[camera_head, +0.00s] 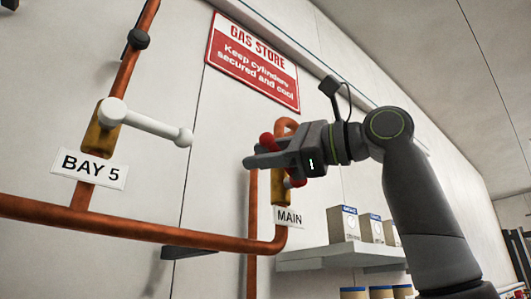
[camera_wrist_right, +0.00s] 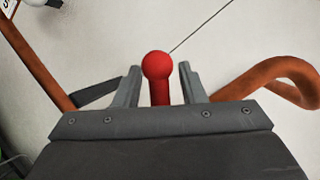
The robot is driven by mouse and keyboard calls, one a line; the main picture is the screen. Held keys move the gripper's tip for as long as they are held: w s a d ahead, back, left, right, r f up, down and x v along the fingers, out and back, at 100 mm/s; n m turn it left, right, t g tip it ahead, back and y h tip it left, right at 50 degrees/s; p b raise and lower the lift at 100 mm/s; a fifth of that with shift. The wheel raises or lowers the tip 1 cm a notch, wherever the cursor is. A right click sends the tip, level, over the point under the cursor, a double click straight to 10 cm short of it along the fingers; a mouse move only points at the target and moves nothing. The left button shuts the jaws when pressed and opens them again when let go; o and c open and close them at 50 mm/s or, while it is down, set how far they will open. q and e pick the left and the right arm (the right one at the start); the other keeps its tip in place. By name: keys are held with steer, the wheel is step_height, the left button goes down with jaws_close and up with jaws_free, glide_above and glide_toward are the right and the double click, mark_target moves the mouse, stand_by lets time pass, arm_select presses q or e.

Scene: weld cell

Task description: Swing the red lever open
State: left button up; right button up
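The red lever (camera_head: 267,141) is on the brass valve (camera_head: 280,191) above the MAIN label (camera_head: 289,217). My gripper hides much of it in the head view. In the right wrist view the red lever (camera_wrist_right: 157,66) shows its round knob and part of its shaft between my right fingers. My right gripper (camera_head: 255,156) is at the lever, coming from the right. In the wrist view my right gripper (camera_wrist_right: 160,72) is open around the shaft, with a gap on each side. My left gripper is not in view.
A white lever (camera_head: 150,123) on another valve sticks out above the BAY 5 label (camera_head: 90,168). Copper pipe (camera_head: 140,232) runs along the wall below both valves. A shelf (camera_head: 340,256) with boxes is at the lower right. A red GAS STORE sign (camera_head: 254,62) hangs above.

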steer(key=b+v, duration=0.6)
steer(key=v, duration=1.1)
steer(key=shift+d, duration=0.2)
steer(key=shift+s+f, duration=0.1)
